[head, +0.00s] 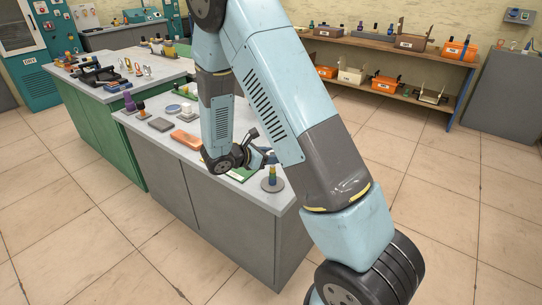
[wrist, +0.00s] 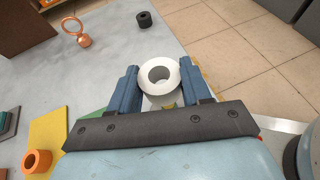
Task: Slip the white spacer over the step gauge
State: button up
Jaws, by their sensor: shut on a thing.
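The white spacer (wrist: 147,76), a thick ring with a round hole, is held between the two blue fingers of my gripper (wrist: 158,82) in the wrist view. In the head view my gripper (head: 267,156) is low over the front right part of the grey bench, and the spacer cannot be made out there. A stepped post with yellow and darker bands, which looks like the step gauge (head: 272,174), stands upright on a round grey base close to the gripper. In the wrist view I cannot clearly make out the gauge; small yellow and green patches show below the spacer.
The wrist view shows a copper ring piece (wrist: 83,41), a black ring (wrist: 144,20) and an orange ring (wrist: 37,164).

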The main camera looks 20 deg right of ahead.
jog(key=shift+f, duration=1.15)
dwell(0.4)
jog(key=o, duration=1.3)
jog(key=shift+c, duration=0.2)
jog(key=v, duration=1.3)
jog(key=shift+a, duration=0.35)
jog(key=shift+s, duration=0.1)
